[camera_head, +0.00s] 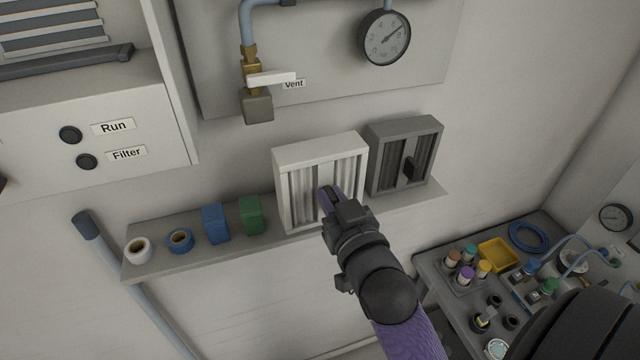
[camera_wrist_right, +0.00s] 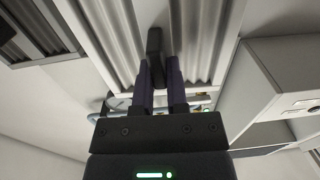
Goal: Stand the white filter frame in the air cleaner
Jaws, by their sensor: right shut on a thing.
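The white filter frame (camera_head: 319,147) with grey pleats stands upright on the wall shelf in the head view. My right gripper (camera_head: 329,194) is at its front face. In the right wrist view my right gripper (camera_wrist_right: 158,75) is shut on the dark tab handle (camera_wrist_right: 154,42) in the middle of the white filter frame (camera_wrist_right: 102,45). A white cabinet (camera_head: 95,140) with Run and Filter buttons, which looks like the air cleaner, is at the upper left; its slot opening cannot be made out. My left gripper is not in view.
A grey filter frame (camera_head: 376,158) stands just right of the white one. The shelf (camera_head: 180,262) also holds tape rolls and blue and green blocks (camera_head: 250,215). A vent valve (camera_head: 258,105) and gauge (camera_head: 384,38) are above. A cluttered bench (camera_head: 440,275) is lower right.

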